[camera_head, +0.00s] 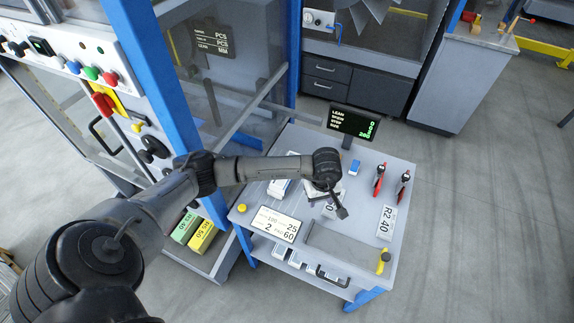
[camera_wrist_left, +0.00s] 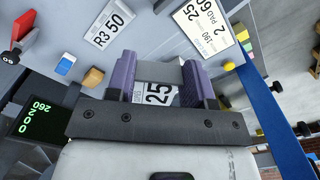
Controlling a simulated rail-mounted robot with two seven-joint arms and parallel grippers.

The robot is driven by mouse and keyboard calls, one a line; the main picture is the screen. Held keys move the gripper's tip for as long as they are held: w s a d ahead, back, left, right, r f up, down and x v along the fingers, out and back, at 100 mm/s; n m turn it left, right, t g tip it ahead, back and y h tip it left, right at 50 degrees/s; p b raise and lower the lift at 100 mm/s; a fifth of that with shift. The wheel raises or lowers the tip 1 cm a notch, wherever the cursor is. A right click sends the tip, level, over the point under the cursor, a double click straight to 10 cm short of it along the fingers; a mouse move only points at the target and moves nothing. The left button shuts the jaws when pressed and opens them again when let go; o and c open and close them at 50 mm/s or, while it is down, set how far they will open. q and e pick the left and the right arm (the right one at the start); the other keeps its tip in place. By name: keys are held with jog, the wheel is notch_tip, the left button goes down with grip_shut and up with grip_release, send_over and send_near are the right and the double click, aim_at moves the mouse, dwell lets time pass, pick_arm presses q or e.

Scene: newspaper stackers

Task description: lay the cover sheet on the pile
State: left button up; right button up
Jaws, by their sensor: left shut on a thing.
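My left gripper (camera_head: 341,211) points down over the grey worktop. In the left wrist view its two purple fingers (camera_wrist_left: 160,88) are set apart, with a grey piece bearing a white label (camera_wrist_left: 158,94) that reads 25 between them. I take this as the thing held; its full shape is hidden. A white stack (camera_head: 280,188) lies on the worktop left of the gripper, partly behind my arm. I cannot tell whether it is the pile, and I cannot surely make out the cover sheet. My right gripper is not in view.
A lit display (camera_head: 353,122) stands at the back. A card marked R3 50 (camera_wrist_left: 110,25) shows in the wrist view.

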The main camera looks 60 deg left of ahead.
pick_arm(q)
jog(key=shift+s+a+f+n, duration=0.4)
jog(key=shift+a+f+n, duration=0.15)
jog(key=shift+a, duration=0.2)
jog(key=s+a+f+b, duration=0.2)
jog(key=a+f+b, duration=0.5)
jog(key=a+f, duration=0.4)
jog(key=shift+a+f, duration=0.2)
jog(key=shift+a, duration=0.3)
jog(key=shift+f+b, duration=0.2)
jog(key=shift+b, duration=0.1)
jog(key=o, duration=0.9)
